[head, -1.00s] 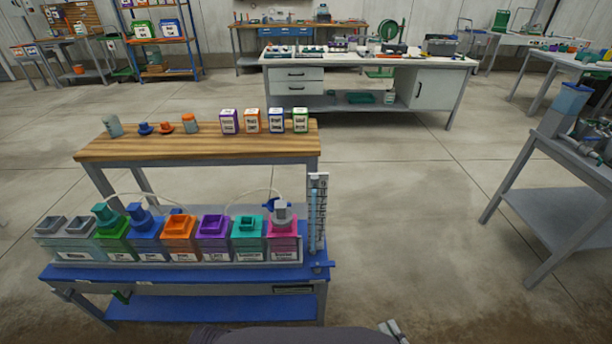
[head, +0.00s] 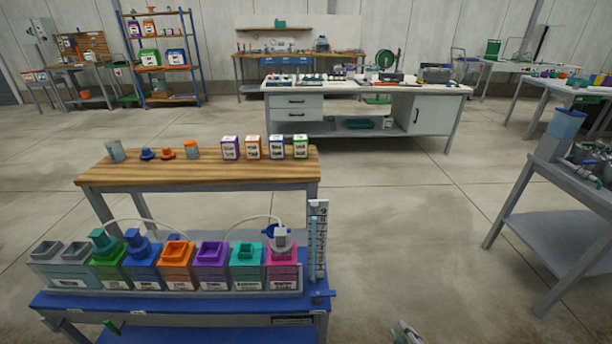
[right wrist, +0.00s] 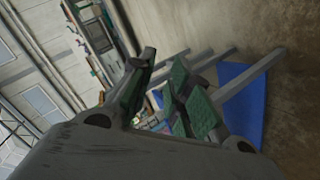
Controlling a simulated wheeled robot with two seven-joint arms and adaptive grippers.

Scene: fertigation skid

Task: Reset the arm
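My right gripper (head: 405,333) shows only as a small part at the bottom edge of the head view, over bare floor to the right of the blue skid bench (head: 180,302). In the right wrist view its two green-padded fingers (right wrist: 160,88) stand apart with nothing between them. My left gripper is not in view. On the skid, a row of coloured tanks stands in a grey tray, among them an orange tank (head: 175,254), a purple tank (head: 211,255) and a pink tank (head: 282,270). A clear gauge tube (head: 317,240) stands upright at the right end.
Behind the skid, a wooden-topped bench (head: 200,167) holds several labelled bottles, caps and cups. A white workbench (head: 365,90) stands farther back. A grey side table (head: 555,225) is at the right. The floor between skid and side table is clear.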

